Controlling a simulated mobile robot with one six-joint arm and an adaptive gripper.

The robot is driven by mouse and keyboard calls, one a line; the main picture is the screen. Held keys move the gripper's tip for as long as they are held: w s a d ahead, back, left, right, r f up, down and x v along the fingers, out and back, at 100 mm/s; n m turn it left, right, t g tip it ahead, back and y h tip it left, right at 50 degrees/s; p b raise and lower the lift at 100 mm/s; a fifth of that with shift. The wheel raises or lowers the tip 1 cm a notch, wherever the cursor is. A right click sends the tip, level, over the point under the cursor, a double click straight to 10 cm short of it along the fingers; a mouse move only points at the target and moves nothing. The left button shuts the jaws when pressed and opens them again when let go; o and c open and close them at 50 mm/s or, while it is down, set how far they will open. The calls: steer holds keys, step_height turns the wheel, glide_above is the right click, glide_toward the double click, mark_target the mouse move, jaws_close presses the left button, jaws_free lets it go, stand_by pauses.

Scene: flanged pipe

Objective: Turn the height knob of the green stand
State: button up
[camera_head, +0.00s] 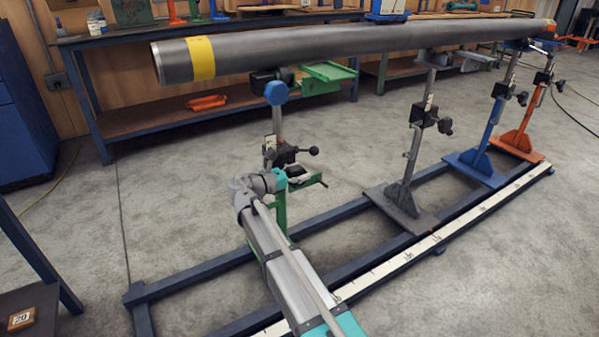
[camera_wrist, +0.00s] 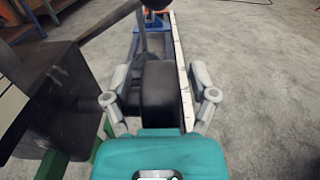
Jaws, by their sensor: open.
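The green stand (camera_head: 280,212) is nearest me under the pipe, with a green head (camera_head: 325,75) and a slim grey column. A dark clamp block with a ball-ended lever (camera_head: 313,151) sits partway up the column. In the head view my wrist partly hides the stand's lower part.
A long grey pipe (camera_head: 350,42) with yellow bands rests across the stands. Grey (camera_head: 402,200), blue (camera_head: 480,165) and orange (camera_head: 520,140) stands are farther along the blue floor rails (camera_head: 190,272). A large dark block (camera_wrist: 55,90) is close left of my fingers.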

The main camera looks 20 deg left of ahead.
jaws_close()
stand_by(0.3)
steer(key=shift+r+g+p, duration=0.15)
steer(key=shift+g+p, duration=0.35)
steer(key=shift+p, duration=0.45)
steer(key=shift+w+y+p, duration=0.1)
steer(key=shift+y+p, duration=0.3)
steer(key=shift+p, duration=0.05)
steer(key=g+y+p, duration=0.1)
steer(key=p, duration=0.2)
steer(key=shift+d+g, duration=0.1)
steer(key=shift+g, duration=0.2)
steer(key=g+y+p, duration=0.1)
steer(key=p, duration=0.1)
steer(key=g+y+p, duration=0.1)
steer(key=p, duration=0.1)
steer(key=g+y+p, duration=0.1)
steer(key=p, duration=0.1)
steer(key=shift+w+d+f+g, duration=0.2)
steer(key=shift+w+f+g, duration=0.05)
steer(key=shift+f+g, duration=0.05)
steer(key=g+y+p, duration=0.2)
steer(key=shift+f+g+y+p, duration=0.3)
steer(key=shift+f+g+p, duration=0.1)
steer(key=shift+f+g+y+p, duration=0.25)
steer(key=shift+g+y+p, duration=0.1)
steer(key=shift+g+y, duration=0.35)
steer(key=shift+f+g+y+p, duration=0.25)
steer(key=shift+g+y+p, duration=0.1)
steer(key=shift+g+y, duration=0.35)
